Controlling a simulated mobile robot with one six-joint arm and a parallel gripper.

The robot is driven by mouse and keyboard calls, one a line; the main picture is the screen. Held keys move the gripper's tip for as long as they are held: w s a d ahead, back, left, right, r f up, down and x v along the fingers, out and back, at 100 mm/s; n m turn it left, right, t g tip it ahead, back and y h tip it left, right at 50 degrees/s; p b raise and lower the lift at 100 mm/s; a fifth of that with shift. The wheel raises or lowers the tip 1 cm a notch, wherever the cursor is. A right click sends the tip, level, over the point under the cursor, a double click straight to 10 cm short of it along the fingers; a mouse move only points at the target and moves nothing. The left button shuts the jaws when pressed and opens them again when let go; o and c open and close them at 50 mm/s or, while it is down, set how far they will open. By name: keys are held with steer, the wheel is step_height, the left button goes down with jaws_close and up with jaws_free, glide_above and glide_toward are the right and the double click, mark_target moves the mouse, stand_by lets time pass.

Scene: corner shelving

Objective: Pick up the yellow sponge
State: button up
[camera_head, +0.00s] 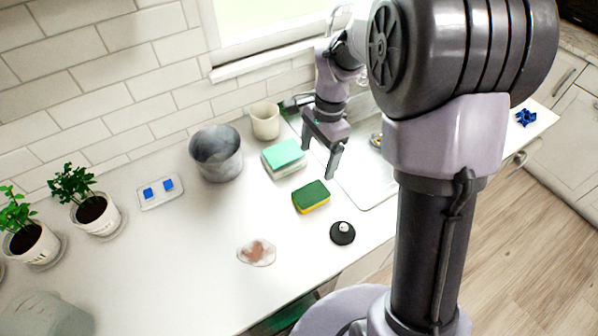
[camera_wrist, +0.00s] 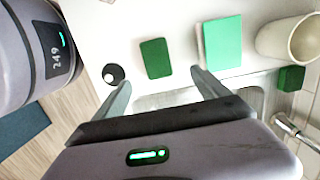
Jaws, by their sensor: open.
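The yellow sponge (camera_head: 311,204) lies flat on the white counter, left of the sink. It has a dark green scouring top and a yellow lower side. In the wrist view its green top (camera_wrist: 156,58) shows beyond my fingertips, roughly between them in line. My gripper (camera_head: 318,160) is above the counter and sink edge, behind and slightly right of the sponge in the head view. Its two fingers are apart with nothing between them. In the wrist view my gripper (camera_wrist: 160,82) also shows empty. The sponge is apart from both fingers.
A mint-green-topped block (camera_head: 284,158) sits behind the sponge, and a black round stopper-like item (camera_head: 342,233) sits in front right. A green block (camera_wrist: 291,78) stands by the sink.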

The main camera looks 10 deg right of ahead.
steer(key=b, duration=0.2)
glide_above(312, 193)
steer(key=f, duration=0.8)
steer(key=shift+w+d+f, duration=0.2)
steer(key=shift+w+f, duration=0.05)
steer(key=shift+w, duration=0.1)
steer(key=f+b, duration=0.1)
steer(key=f, duration=0.1)
steer(key=s+f+b, duration=0.1)
steer(key=f, duration=0.1)
steer(key=shift+a+f, duration=0.15)
steer(key=shift+f, duration=0.1)
steer(key=shift+w+a+f+b, duration=0.15)
steer(key=shift+f+b, duration=0.15)
steer(key=shift+f, duration=0.15)
steer(key=shift+r, duration=0.1)
steer(key=shift+c, duration=0.5)
